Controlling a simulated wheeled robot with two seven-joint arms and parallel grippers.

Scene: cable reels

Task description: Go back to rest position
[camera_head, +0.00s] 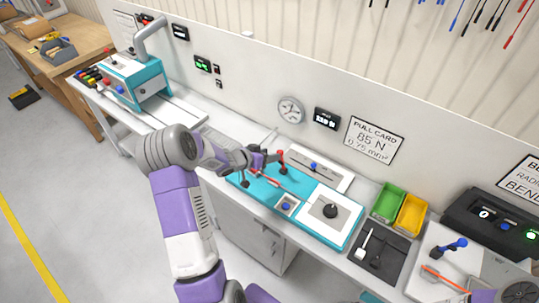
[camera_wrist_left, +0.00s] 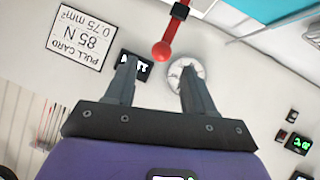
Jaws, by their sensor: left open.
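My left arm reaches in from the lower left, and its gripper (camera_head: 268,160) hangs over the teal board (camera_head: 325,232) on the bench. In the left wrist view the two fingers (camera_wrist_left: 158,78) stand wide apart with nothing between them. A lever with a red ball knob (camera_head: 281,154) stands right by the gripper in the head view. The red knob (camera_wrist_left: 161,50) also shows beyond the fingertips in the wrist view, apart from both fingers. My right gripper does not show.
The board also carries a white plate with a black knob (camera_head: 330,211). To its right are green (camera_head: 389,202) and yellow (camera_head: 411,214) bins and a dark tool mat (camera_head: 398,262). A teal-and-white machine (camera_head: 135,80) stands at the bench's left end. The wall runs close behind.

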